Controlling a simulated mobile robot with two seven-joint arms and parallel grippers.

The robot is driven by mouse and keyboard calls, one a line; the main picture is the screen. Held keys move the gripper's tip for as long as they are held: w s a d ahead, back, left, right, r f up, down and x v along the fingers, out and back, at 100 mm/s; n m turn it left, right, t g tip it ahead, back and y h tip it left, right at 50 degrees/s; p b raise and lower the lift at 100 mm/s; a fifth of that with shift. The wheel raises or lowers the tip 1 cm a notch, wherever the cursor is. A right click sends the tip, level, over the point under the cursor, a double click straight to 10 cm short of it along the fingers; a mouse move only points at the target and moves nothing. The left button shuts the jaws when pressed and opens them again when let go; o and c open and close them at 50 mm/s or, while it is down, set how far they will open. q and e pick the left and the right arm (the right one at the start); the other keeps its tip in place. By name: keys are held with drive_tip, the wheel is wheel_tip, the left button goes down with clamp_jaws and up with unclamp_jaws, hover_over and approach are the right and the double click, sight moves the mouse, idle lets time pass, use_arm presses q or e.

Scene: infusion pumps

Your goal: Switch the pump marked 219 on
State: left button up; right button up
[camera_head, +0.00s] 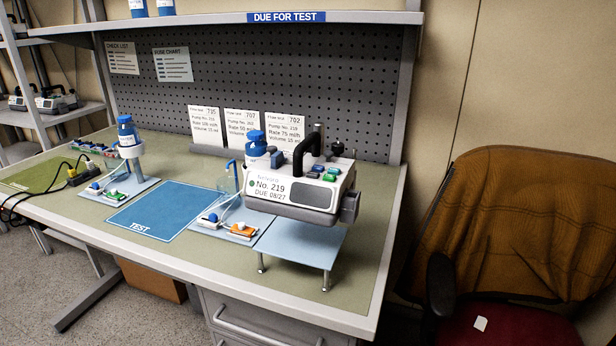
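The pump marked 219 (300,190) stands upright on a small raised light-blue stand (304,241) at the right end of the bench. Its front label reads "No. 219, DUE 08/27", with a small green dot beside the number. Its dark display panel (312,195) looks blank. Green and blue buttons (323,172) sit on its sloped top, near a black carrying handle (308,148). A blue-capped bottle (256,146) stands at its left side. Neither of my grippers shows in this view.
A blue TEST mat (160,210) lies clear at mid-bench. Trays with small coloured parts (227,223) flank it. A blue-capped bottle (128,136), power strip (82,174) and cables are at left. Cards (243,128) stand behind. A chair (520,240) stands right of the bench.

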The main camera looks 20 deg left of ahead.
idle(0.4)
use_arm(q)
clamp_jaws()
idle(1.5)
